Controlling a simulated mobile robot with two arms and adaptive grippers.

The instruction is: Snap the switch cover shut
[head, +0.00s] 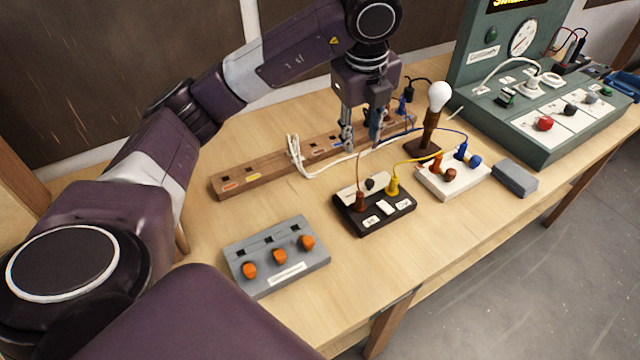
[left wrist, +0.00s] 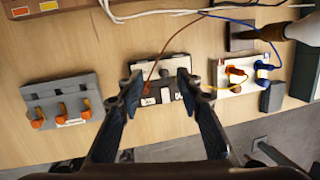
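The black switch box (head: 375,226) sits on the bench near the middle in the head view. It also shows in the left wrist view (left wrist: 143,71), between my fingers in the picture. A cream plate with a black knob (head: 364,186) lies along its back; I cannot tell whether this is the cover or how far open it stands. A red plug and a yellow plug stand at the box, with labels and a white rocker on its front part. My left gripper (head: 362,143) is open and empty, above and behind the box, pointing down. My right gripper is not in view.
A grey block with orange knobs (head: 290,270) stands left of the box. A white terminal block (head: 466,182) with plugs and wires, a bulb on a stand (head: 438,97) and a grey block (head: 515,178) stand right. A wooden strip (head: 262,170) and white cable lie behind.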

